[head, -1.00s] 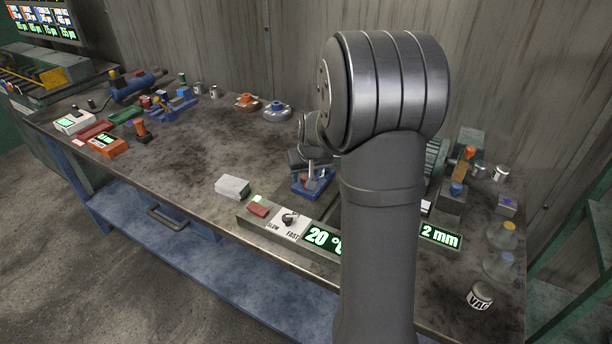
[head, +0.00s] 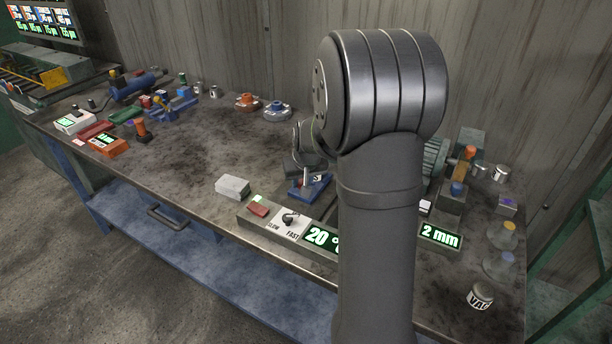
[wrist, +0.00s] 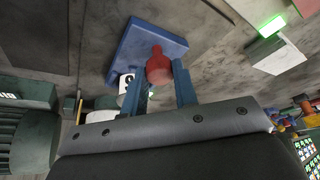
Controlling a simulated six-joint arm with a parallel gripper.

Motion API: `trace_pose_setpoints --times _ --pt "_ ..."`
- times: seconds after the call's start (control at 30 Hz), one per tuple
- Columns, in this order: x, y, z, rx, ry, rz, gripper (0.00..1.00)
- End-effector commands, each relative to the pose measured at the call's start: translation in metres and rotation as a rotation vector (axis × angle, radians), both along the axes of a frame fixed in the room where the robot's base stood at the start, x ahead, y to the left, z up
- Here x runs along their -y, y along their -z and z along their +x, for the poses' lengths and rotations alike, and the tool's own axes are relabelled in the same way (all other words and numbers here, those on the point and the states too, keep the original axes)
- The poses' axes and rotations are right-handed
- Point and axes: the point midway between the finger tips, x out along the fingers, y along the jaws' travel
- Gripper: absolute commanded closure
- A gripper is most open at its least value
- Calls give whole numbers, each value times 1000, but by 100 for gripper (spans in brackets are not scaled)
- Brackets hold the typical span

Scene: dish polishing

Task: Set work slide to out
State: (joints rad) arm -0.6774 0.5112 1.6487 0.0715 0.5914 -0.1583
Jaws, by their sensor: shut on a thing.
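The work slide shows as a blue block (head: 318,189) on the bench, just behind the control panel and left of my arm; it also shows in the wrist view (wrist: 128,45). A red knob (wrist: 158,66) stands on it. My gripper (wrist: 160,78) has its two blue fingers on either side of this knob and is shut on it. In the head view my gripper (head: 305,182) is low over the block and hides the knob. Part of the slide's track is hidden behind my forearm.
A control panel with a SLOW/FAST dial (head: 290,222) runs along the bench's front edge. A grey block (head: 232,187) lies left of the slide. A green motor (head: 435,158) stands right of my arm. The bench middle-left is clear.

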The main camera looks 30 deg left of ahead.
Motion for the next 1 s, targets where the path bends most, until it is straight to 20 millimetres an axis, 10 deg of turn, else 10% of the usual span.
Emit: trace_pose_setpoints --times 0.2,0.57,0.6,0.7,1.0 --pt "-1 -1 -45 0 -4 0 100" --pt "0 1 -54 -6 -2 -1 100" --pt "0 1 -54 -6 -2 -1 69" --pt "0 1 -54 -5 -2 -1 52" --pt "0 -1 -53 -2 -2 0 52"
